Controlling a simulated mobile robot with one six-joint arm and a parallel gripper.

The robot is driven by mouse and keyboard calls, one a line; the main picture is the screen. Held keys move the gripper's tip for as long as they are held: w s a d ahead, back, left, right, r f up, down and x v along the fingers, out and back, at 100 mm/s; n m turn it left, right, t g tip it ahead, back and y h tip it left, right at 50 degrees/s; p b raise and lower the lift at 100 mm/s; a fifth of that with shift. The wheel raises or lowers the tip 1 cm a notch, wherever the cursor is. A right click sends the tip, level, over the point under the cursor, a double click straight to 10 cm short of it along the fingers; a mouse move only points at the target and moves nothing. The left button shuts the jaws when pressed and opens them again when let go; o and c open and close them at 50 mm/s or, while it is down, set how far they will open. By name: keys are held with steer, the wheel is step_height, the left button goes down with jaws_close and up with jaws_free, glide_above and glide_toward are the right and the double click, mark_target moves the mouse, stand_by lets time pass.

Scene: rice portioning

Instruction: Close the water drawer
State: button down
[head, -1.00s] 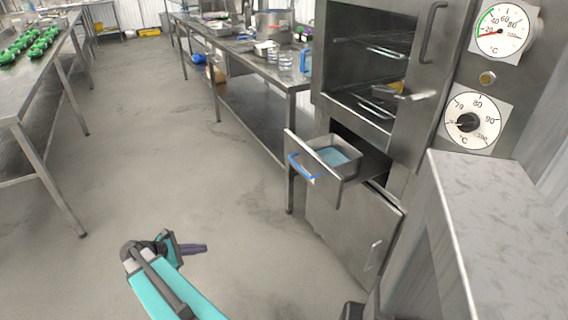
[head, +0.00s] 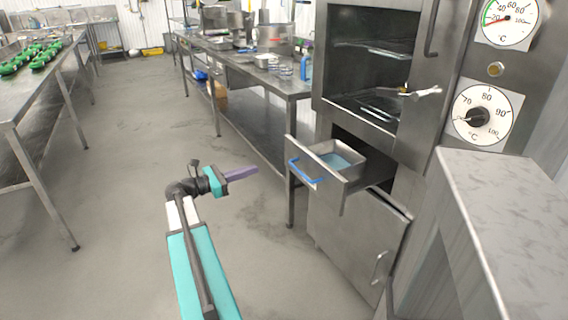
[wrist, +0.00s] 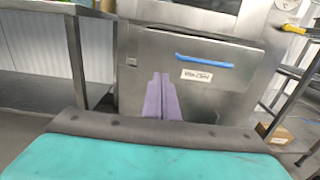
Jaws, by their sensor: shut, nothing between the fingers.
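The water drawer (head: 326,189) is pulled out of the steel oven cabinet, with a metal pan of water (head: 338,159) inside. Its blue handle (head: 306,172) is on the front panel. In the wrist view the drawer front (wrist: 212,95) faces me, with the blue handle (wrist: 204,61) across its upper part and a small white label (wrist: 197,75) below. My gripper (head: 243,173) is shut and empty, its purple fingers pointing towards the drawer front. In the head view it is left of the drawer, apart from it. In the wrist view the fingers (wrist: 161,97) appear just left of and below the handle.
The oven compartment (head: 372,65) above the drawer stands open. A cabinet door (head: 350,245) lies below it. A steel table (head: 262,84) with pots stands behind and left of the drawer. The floor (head: 130,170) left of my arm is clear.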

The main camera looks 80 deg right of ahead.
mark_target(292, 157)
steer(key=b+x, duration=0.1)
steer(key=x, duration=1.3)
stand_by(0.3)
